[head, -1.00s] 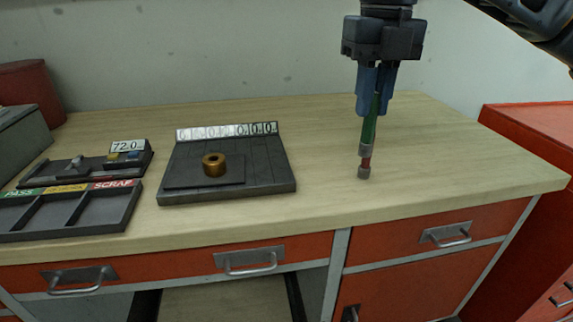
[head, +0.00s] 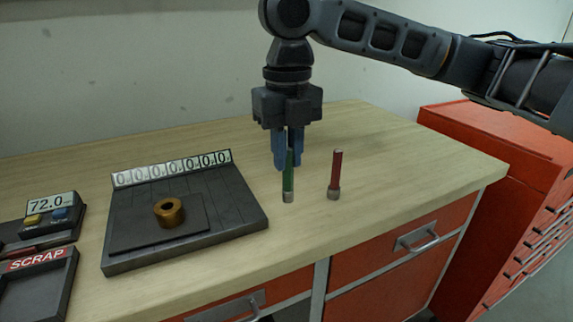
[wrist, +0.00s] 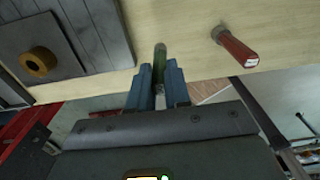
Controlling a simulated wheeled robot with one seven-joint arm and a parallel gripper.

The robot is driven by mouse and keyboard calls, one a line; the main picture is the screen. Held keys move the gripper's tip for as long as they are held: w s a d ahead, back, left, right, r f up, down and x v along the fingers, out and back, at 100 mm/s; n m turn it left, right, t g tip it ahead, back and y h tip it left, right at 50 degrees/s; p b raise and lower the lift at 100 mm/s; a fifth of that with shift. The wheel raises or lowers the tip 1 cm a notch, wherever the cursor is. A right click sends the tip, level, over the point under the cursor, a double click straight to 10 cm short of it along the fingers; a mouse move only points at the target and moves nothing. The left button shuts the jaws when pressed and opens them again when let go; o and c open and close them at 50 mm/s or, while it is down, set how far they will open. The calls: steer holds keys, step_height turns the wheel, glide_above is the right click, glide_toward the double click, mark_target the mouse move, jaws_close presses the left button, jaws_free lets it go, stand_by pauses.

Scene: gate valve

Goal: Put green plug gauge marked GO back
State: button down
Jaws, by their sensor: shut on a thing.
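The green plug gauge (head: 288,183) is upright with its metal end down, between the blue fingers of my gripper (head: 288,160), which is shut on it. It also shows in the wrist view (wrist: 159,65) between the fingertips. I cannot tell whether its lower end touches the bench. A red plug gauge (head: 335,177) stands upright on the bench just right of it, metal end down, apart from it. No GO marking is readable.
A dark grey plate (head: 240,215) with a brass ring (head: 169,212) and a row of number tiles is left of my gripper. Farther left are a 72.0 display unit (head: 50,208) and a SCRAP tray (head: 40,262). A red cabinet (head: 450,155) stands right of the bench.

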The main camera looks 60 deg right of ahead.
steer(key=shift+f, duration=1.2)
steer(key=shift+f, duration=0.1)
steer(key=c, duration=1.1)
jaws_free()
step_height(320, 180, up, 12)
steer(key=shift+r, duration=0.15)
